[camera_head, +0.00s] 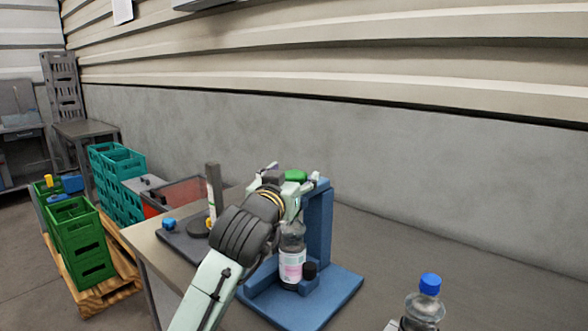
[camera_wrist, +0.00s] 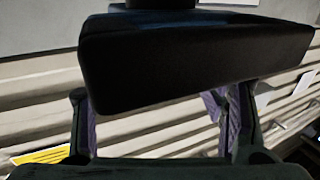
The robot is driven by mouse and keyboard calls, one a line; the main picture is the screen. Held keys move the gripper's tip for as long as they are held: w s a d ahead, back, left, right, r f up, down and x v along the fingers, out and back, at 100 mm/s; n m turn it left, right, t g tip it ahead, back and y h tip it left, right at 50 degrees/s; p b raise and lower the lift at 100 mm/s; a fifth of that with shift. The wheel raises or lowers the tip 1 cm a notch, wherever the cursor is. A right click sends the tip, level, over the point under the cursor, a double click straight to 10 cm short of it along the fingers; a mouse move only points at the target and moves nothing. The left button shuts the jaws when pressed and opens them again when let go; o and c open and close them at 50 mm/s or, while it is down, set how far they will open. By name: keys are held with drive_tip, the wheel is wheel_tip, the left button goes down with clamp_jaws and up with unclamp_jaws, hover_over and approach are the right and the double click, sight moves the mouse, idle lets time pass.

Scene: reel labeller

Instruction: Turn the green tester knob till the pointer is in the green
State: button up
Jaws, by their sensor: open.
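The blue tester stand (camera_head: 319,225) is on the table, with the green knob (camera_head: 296,175) at its top. A clear bottle with a pink and white label (camera_head: 291,265) stands upright in it. My gripper (camera_head: 290,184) is at the stand's head, close to the knob; I cannot tell if it touches it. In the wrist view my gripper (camera_wrist: 163,112) is open, with a finger at each side. A dark block (camera_wrist: 200,62) lies across the view at the fingertips; I cannot tell which part it is. The pointer and its green zone cannot be made out.
A clear bottle with a blue cap (camera_head: 427,300) stands at the front right. A dark plate with a post (camera_head: 213,188) is left of the stand. Green crates (camera_head: 80,240) and teal crates (camera_head: 118,187) are on the left. The grey wall (camera_head: 430,190) is behind.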

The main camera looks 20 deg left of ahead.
drive_tip(key=shift+w, duration=0.6)
drive_tip(key=c, duration=1.2)
